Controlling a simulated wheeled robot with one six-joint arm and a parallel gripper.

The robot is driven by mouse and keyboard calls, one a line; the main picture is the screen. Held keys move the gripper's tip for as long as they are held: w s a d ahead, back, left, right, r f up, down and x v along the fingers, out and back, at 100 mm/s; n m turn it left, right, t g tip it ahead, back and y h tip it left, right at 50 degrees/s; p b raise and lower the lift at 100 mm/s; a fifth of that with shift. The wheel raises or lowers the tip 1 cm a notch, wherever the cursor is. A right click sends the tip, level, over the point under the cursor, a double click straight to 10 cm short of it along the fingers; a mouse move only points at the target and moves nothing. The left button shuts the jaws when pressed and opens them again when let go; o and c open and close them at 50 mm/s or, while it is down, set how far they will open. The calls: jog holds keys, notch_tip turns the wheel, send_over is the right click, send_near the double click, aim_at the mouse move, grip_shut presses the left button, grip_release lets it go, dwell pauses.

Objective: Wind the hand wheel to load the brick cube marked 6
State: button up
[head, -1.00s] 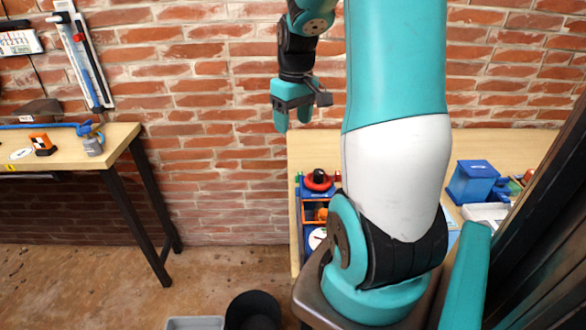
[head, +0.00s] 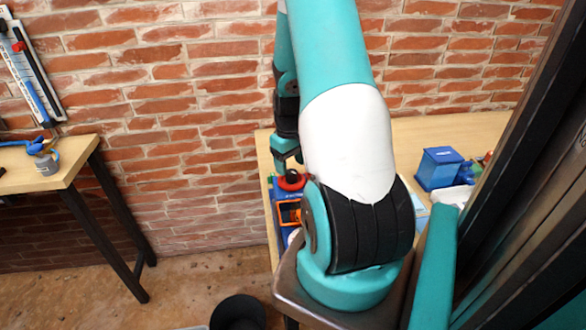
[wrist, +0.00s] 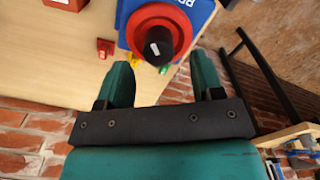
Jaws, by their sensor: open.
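The red hand wheel (head: 293,184) sits on a blue machine (head: 282,192) at the left end of the right table. In the wrist view the wheel is a red disc (wrist: 140,22) with a black knob (wrist: 159,46), on the blue body (wrist: 199,12). My gripper (head: 286,160) is just above the wheel, pointing down. In the wrist view its teal fingers (wrist: 162,72) are apart, with the knob in line with the gap and nothing held. I cannot tell whether they touch it. An orange frame (head: 289,214) shows below the wheel. I cannot make out a brick cube marked 6.
A blue box (head: 440,168) and a white tray (head: 453,196) stand on the right of the table (head: 435,130). A small red block (wrist: 105,47) lies near the machine. A brick wall (head: 190,100) is behind. A black bin (head: 238,313) stands on the floor.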

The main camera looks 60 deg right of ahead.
aim_at(291, 171)
jog(key=shift+f, duration=1.75)
jog(key=c, duration=0.9)
jog(key=shift+d, duration=0.35)
jog(key=shift+a, duration=0.15)
jog(key=shift+m, duration=0.3)
